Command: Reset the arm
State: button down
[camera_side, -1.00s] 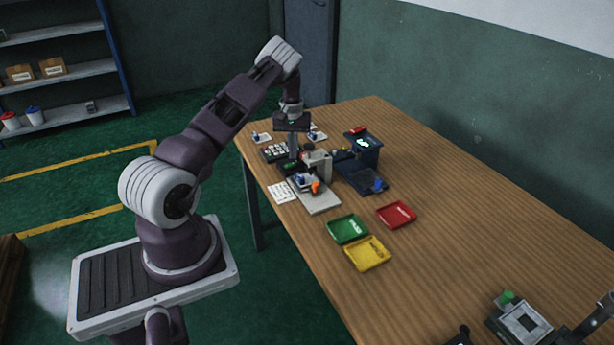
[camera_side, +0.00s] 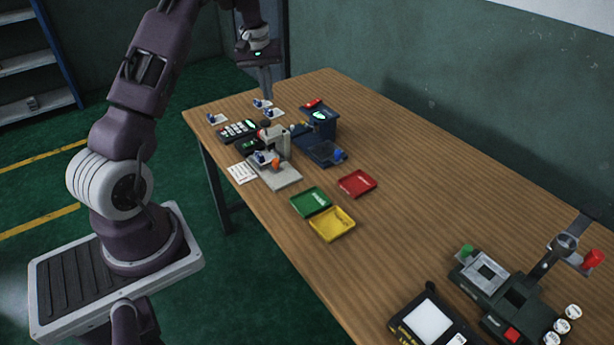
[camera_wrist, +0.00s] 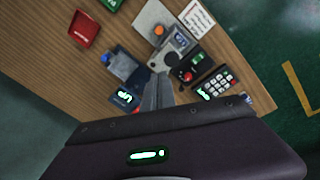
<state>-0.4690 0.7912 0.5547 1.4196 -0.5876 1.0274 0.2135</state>
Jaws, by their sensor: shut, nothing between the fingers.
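My gripper (camera_side: 265,84) is shut and empty. It is raised above the far end of the wooden table (camera_side: 420,190), over the group of small devices there. The wrist view also shows my gripper (camera_wrist: 157,100), its fingers together and pointing down at the table, between a dark blue device and a keypad. Nothing is seen between the fingers or touching them.
Below stand a grey device with an orange knob (camera_side: 277,163), a keypad (camera_side: 239,130) and a blue device (camera_side: 320,122). Green (camera_side: 311,201), red (camera_side: 357,184) and yellow (camera_side: 332,224) trays lie mid-table. A dark press (camera_side: 510,290) and a screen device (camera_side: 430,322) are at the near end.

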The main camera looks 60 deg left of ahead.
jog(key=s+d+r+m+t, duration=0.1)
jog(key=s+d+r+m, duration=0.15)
jog(key=d+r, duration=1.05)
jog(key=s+d+r+m+t+h, duration=0.1)
jog(key=s+d+r+m, duration=0.1)
jog(key=s+d, duration=0.35)
jog(key=s+d+r+m, duration=0.2)
jog(key=s+d, duration=0.1)
jog(key=d, duration=0.6)
jog(key=s+d+f+m+t+y, duration=0.1)
jog(key=s+d+m, duration=0.3)
jog(key=s, duration=1)
jog(key=d+f+t, duration=0.1)
jog(key=d, duration=0.2)
jog(key=shift+s+f+m, duration=0.2)
jog(key=shift+s+m, duration=0.15)
